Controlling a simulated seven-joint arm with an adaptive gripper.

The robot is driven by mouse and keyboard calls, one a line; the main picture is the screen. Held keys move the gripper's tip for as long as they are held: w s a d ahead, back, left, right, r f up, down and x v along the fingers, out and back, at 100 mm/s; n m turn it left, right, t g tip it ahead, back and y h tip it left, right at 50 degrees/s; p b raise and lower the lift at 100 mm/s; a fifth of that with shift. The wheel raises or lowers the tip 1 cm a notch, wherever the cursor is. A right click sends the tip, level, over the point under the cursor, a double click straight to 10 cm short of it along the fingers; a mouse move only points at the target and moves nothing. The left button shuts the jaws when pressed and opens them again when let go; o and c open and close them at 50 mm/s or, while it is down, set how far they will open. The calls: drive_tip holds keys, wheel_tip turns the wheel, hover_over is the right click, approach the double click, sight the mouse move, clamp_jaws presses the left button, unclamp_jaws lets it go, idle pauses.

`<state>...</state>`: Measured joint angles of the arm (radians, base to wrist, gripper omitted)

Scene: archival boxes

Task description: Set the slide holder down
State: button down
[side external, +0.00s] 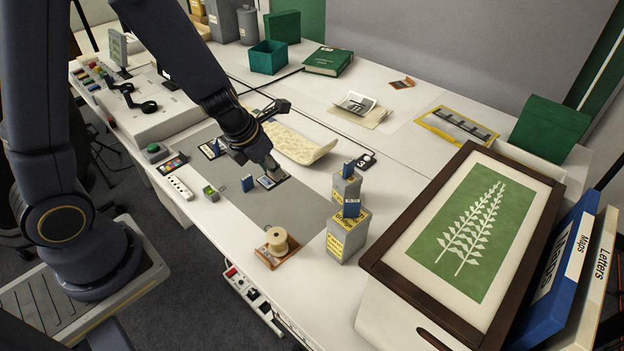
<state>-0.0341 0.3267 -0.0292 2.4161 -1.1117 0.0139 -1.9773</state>
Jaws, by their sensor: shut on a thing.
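My gripper (269,170) points down over the grey mat (300,205) on the table. It is shut on a small, flat, dark-framed piece with a pale and bluish face, which looks like the slide holder (267,182). The fingers cover part of it. It is at or just above the mat; I cannot tell whether it touches.
A curved cream sheet (305,149) lies close behind my gripper. Grey boxes with yellow labels (346,235) stand to the right, and a thread spool (277,241) is in front. A framed leaf print (470,230) fills the right side. The mat's middle is clear.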

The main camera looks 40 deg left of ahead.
drive_tip(key=w+d+m+h, duration=0.15)
drive_tip(key=w+d, duration=0.25)
drive_tip(key=w, duration=0.4)
drive_tip(key=w+d+m, duration=0.2)
drive_tip(key=w+d, duration=0.2)
drive_tip(key=w, duration=0.4)
drive_tip(key=m+g+h, duration=0.1)
drive_tip(key=m+h, duration=0.1)
drive_tip(key=m, duration=0.3)
hover_over(392, 220)
drive_tip(key=shift+y, duration=0.25)
wheel_tip(392, 220, down, 14)
drive_tip(key=shift+s+r, duration=0.1)
drive_tip(key=shift+r, duration=0.15)
drive_tip(key=shift+f, duration=2.3)
drive_tip(key=shift+f, duration=0.15)
drive_tip(key=c, duration=0.9)
unclamp_jaws()
drive_tip(key=shift+c, duration=0.2)
